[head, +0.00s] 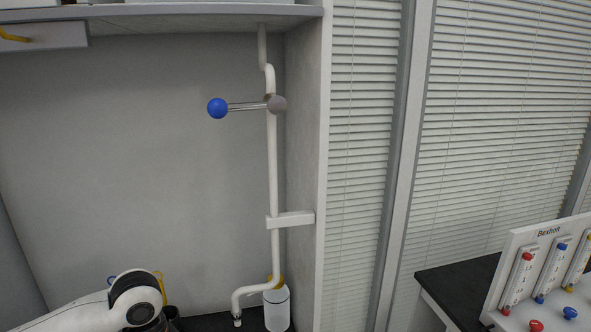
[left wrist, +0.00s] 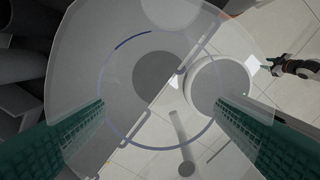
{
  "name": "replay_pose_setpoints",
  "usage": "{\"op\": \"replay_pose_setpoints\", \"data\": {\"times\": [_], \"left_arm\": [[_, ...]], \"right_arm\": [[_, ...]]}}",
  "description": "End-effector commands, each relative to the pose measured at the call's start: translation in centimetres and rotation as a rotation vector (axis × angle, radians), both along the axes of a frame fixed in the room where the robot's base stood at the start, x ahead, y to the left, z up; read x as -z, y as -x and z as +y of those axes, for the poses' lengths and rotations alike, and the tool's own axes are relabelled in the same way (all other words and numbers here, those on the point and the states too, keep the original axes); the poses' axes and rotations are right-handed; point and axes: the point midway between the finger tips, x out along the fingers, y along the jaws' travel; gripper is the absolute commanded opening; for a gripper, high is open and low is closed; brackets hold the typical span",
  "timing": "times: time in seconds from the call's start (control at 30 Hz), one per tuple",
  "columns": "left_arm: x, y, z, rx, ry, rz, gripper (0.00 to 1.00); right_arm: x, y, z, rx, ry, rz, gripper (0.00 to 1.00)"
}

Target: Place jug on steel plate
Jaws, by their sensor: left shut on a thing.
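In the left wrist view my left gripper (left wrist: 160,108) is shut on a large translucent round vessel, which I take for the jug (left wrist: 95,55). One green ribbed finger is on each side of it, and floor tiles show through its wall. In the head view my left arm comes in at the bottom left, and its fingers and the held jug are not clearly seen. A black gripper that looks like my right one (left wrist: 300,68) shows at the right edge of the left wrist view; its jaws are too small to read. I cannot pick out the steel plate.
A white pipe (head: 273,170) with a blue-knobbed lever (head: 217,108) runs down the alcove. A translucent bottle (head: 277,310) with a yellow collar stands beside its lower end on a black worktop. At right is a white panel (head: 510,262) with coloured knobs, by a black bench (head: 455,285).

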Motion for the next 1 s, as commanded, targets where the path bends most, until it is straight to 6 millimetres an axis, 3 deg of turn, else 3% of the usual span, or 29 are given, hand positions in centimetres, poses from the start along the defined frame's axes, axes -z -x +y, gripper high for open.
{"op": "replay_pose_setpoints", "data": {"times": [0.2, 0.4, 0.6, 1.0], "left_arm": [[0.2, 3.6, -2.6, -0.357, 0.002, -0.008, 0.41], [0.2, 5.8, -3.8, -0.596, 0.007, -0.014, 0.41], [0.2, 6.7, -4.3, -0.694, 0.010, -0.016, 0.41], [0.2, 6.7, -4.3, -0.701, 0.010, -0.015, 0.41]], "right_arm": [[0.2, 0.0, 0.0, 0.000, 0.000, 0.000, 0.36], [0.2, 0.0, -0.1, 0.000, 0.001, 0.000, 0.36], [0.3, 0.0, -0.2, 0.000, 0.002, 0.000, 0.36], [0.3, 0.0, -0.2, 0.000, 0.002, 0.000, 0.36]]}}
